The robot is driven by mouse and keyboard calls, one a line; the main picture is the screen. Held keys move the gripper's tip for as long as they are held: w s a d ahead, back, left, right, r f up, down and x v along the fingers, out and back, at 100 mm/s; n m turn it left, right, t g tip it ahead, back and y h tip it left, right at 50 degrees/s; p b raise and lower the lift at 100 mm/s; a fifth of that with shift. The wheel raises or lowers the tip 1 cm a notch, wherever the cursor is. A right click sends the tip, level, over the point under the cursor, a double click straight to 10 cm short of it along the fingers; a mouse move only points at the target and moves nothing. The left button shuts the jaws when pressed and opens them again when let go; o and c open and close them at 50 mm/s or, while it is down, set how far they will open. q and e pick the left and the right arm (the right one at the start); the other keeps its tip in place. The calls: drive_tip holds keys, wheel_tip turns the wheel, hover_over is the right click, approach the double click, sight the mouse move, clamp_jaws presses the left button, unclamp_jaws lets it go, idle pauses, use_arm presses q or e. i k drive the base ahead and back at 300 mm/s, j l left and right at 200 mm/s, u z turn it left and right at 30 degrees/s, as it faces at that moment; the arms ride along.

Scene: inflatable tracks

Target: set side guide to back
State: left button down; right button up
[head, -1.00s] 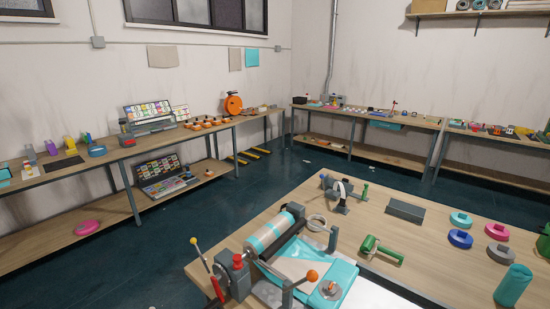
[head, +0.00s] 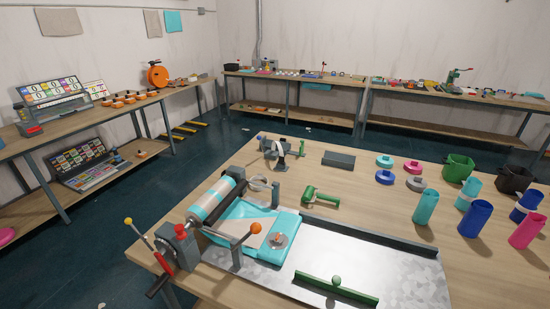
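A machine with a striped roller (head: 216,198) stands at the front of the near table. A turquoise bed (head: 250,226) with a grey round knob (head: 278,240) lies beside the roller. A silver metal plate (head: 340,255) extends to its right. A green bar with a round knob, which looks like the side guide (head: 335,290), lies across the plate near its front edge. A dark rail (head: 372,236) runs along the plate's back edge. Neither of my grippers shows in the head view.
Levers with yellow (head: 128,220) and orange (head: 255,228) knobs rise from the machine. Behind it are a green hand tool (head: 320,197), a grey block (head: 339,160) and coloured rings. Rolled tubes (head: 475,219) and two buckets stand at the right. Side benches line the walls.

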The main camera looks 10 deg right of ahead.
sight(335, 286)
drive_tip(key=l+z, duration=0.5)
drive_tip(key=z, duration=0.2)
drive_tip(key=k+l, duration=0.2)
drive_tip(key=l, duration=0.15)
drive_tip(key=k+l+z, duration=0.1)
drive_tip(key=l, duration=0.25)
drive_tip(key=k+l, duration=0.3)
drive_tip(key=k+l+z, duration=0.1)
drive_tip(key=l, duration=0.35)
drive_tip(key=k+l, duration=0.25)
drive_tip(key=k+l+z, duration=0.1)
drive_tip(key=l, duration=0.4)
drive_tip(key=k, duration=0.05)
